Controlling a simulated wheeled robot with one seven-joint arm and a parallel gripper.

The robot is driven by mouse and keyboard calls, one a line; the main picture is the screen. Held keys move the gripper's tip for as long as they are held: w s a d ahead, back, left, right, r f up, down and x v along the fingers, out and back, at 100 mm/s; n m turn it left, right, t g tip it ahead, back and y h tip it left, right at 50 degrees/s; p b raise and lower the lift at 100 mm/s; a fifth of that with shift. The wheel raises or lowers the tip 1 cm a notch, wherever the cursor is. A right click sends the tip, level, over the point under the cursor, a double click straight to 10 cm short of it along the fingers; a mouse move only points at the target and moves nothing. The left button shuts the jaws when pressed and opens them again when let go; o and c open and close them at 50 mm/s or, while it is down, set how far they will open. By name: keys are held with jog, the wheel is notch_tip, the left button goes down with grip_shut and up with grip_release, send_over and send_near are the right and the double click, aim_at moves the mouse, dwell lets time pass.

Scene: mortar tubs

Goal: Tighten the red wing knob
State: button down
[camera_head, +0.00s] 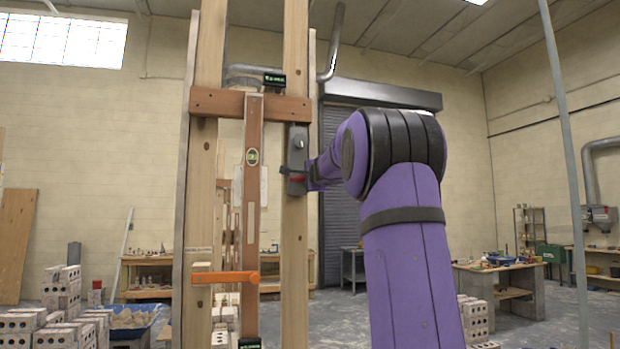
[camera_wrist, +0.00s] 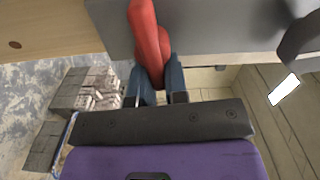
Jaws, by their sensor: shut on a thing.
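The red wing knob (camera_wrist: 146,32) sits at the top middle of the wrist view, against a grey metal plate (camera_wrist: 225,25). My gripper (camera_wrist: 158,82) is shut on the knob's near end, with one dark finger on each side of it. In the head view the knob (camera_head: 297,179) shows as a small red patch low on a grey box (camera_head: 297,137) on the right wooden post (camera_head: 295,240). My purple wrist reaches it from the right and partly covers the spot. The knob's shaft is hidden.
A wooden crosspiece (camera_head: 232,104) joins the two posts, with a spirit level (camera_head: 252,190) hanging upright between them. An orange bar (camera_head: 225,277) sticks out lower down. Bricks (camera_head: 62,290) are stacked at left, and a workbench (camera_head: 500,280) stands at right.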

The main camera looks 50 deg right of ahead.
jog(key=shift+w+a+f+m, duration=0.25)
jog(key=shift+w+f+m, duration=0.05)
jog(key=shift+f+m, duration=0.1)
dwell(0.3)
jog(key=c, duration=1.1)
grip_release()
jog(key=shift+w+a, duration=0.1)
jog(key=shift+w, duration=0.05)
jog(key=shift+r, duration=0.15)
jog(key=shift+s, duration=0.5)
jog(key=v, duration=1)
jog(key=shift+o, duration=0.6)
